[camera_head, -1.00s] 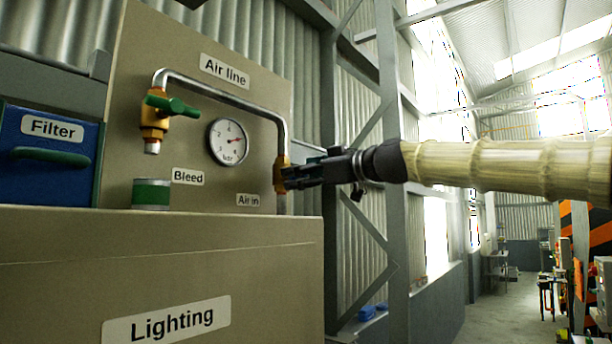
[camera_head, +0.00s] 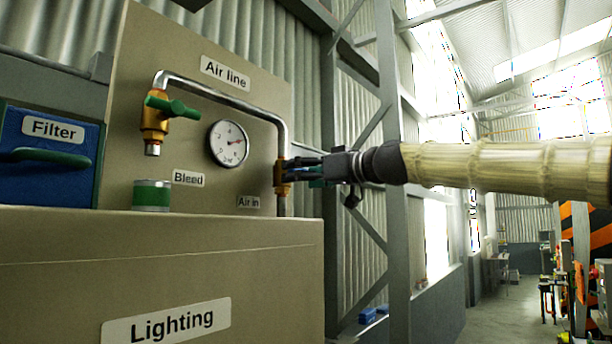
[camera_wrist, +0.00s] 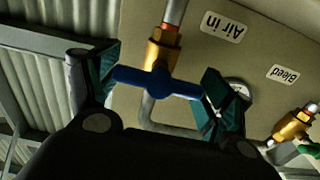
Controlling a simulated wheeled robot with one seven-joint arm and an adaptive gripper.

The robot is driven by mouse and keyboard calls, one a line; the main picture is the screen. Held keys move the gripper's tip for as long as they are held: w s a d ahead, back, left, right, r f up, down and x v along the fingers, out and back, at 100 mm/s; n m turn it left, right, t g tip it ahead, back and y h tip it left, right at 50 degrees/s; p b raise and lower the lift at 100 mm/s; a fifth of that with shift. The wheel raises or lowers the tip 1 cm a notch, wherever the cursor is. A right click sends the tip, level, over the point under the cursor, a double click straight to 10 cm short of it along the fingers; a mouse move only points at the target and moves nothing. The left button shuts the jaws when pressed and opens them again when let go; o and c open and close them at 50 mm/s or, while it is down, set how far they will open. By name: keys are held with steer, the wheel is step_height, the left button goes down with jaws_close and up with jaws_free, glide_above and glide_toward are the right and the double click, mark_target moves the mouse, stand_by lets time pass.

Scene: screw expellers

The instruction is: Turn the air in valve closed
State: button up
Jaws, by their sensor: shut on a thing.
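The air in valve is a brass body (camera_head: 279,174) on the right-hand end of the metal pipe, above and to the right of the "Air in" label. In the wrist view, which is upside down, its brass body (camera_wrist: 162,52) carries a blue bar handle (camera_wrist: 155,82) lying roughly across the pipe. My gripper (camera_head: 291,171) reaches the valve from the right. In the wrist view my gripper (camera_wrist: 160,80) has one finger at each end of the handle, shut on it lengthwise. In the head view my fingers hide most of the handle.
A bleed valve (camera_head: 154,123) with a green handle (camera_head: 173,107) hangs at the pipe's left end, above a green-banded can (camera_head: 151,195). A gauge (camera_head: 229,143) sits between the valves. The cabinet (camera_head: 160,265) stands below. Steel framing (camera_head: 394,190) rises behind my arm.

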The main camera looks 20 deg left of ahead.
steer(key=shift+r, duration=0.1)
steer(key=o, duration=1)
steer(key=shift+s+a, duration=0.1)
steer(key=shift+a, duration=0.1)
steer(key=shift+d, duration=0.2)
steer(key=v, duration=1.2)
